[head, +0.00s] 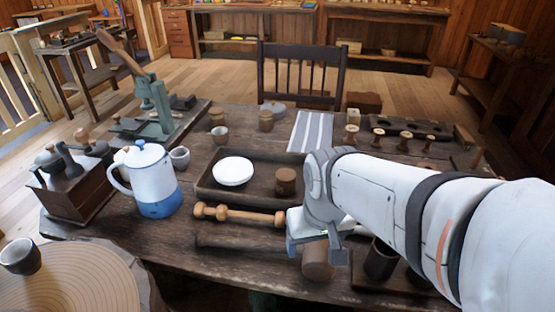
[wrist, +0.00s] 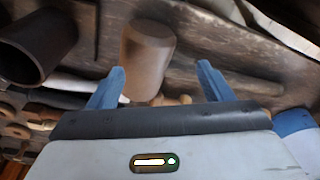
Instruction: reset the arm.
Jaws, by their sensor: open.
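My arm reaches in from the right in the head view. My gripper (head: 314,250) is low over the front of the dark wooden table (head: 220,262). Its two blue fingers stand apart in the wrist view (wrist: 160,70), with nothing gripped. A plain brown wooden cylinder (head: 317,264) is right by the fingers; in the wrist view the cylinder (wrist: 148,50) shows beyond and partly between the fingertips. I cannot tell whether a finger touches it.
A turned wooden spool (head: 238,215) lies left of my gripper. A dark cup (head: 380,262) stands to the right. Behind is a tray (head: 208,188) with a white round piece (head: 233,171) and a brown cylinder (head: 286,181). A blue-white pot (head: 148,182) stands left.

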